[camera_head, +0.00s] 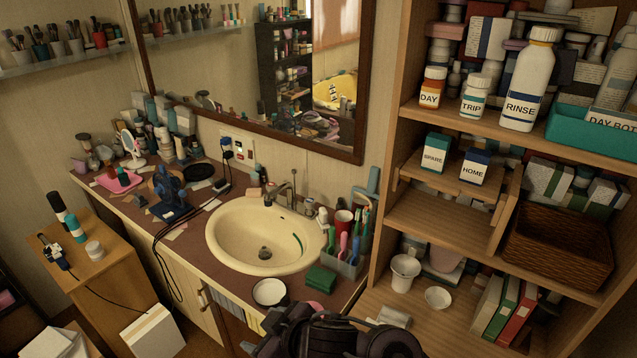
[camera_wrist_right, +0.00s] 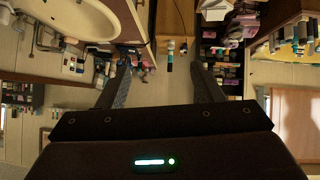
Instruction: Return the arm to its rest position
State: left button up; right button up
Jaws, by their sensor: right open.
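My right arm and gripper (camera_head: 318,338) show as dark parts at the bottom middle of the head view, low in front of the counter and shelf. The fingertips are hard to make out there. In the right wrist view the two fingers of the right gripper (camera_wrist_right: 163,82) stand wide apart, with nothing between them. That view looks upside down, across the room. My left gripper is in neither view.
A counter with a cream sink (camera_head: 262,236) lies beyond the arm. A wooden shelf (camera_head: 385,262) with bottles, boxes and a wicker basket (camera_head: 558,246) stands at the right.

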jog(key=s+d+f+m+h, duration=0.2)
jog(key=d+m+h, duration=0.4)
jog(key=d, duration=1)
jog(key=s+d+f+m+g+h, duration=0.2)
jog(key=s+d+f+m+g, duration=0.15)
jog(key=s+d, duration=0.8)
notch_tip(320, 180, down, 34)
jog(key=d+b, duration=0.1)
jog(key=b, duration=0.4)
jog(key=s+d+f+g+b, duration=0.1)
jog(key=s+d+f, duration=0.1)
jog(key=s+f, duration=0.8)
jog(key=s+d+f+g+b, duration=0.1)
jog(key=s+d+f+b, duration=0.1)
jog(key=s+f, duration=0.8)
notch_tip(320, 180, down, 3)
jog(key=shift+f+b, duration=0.1)
jog(key=shift+b, duration=0.2)
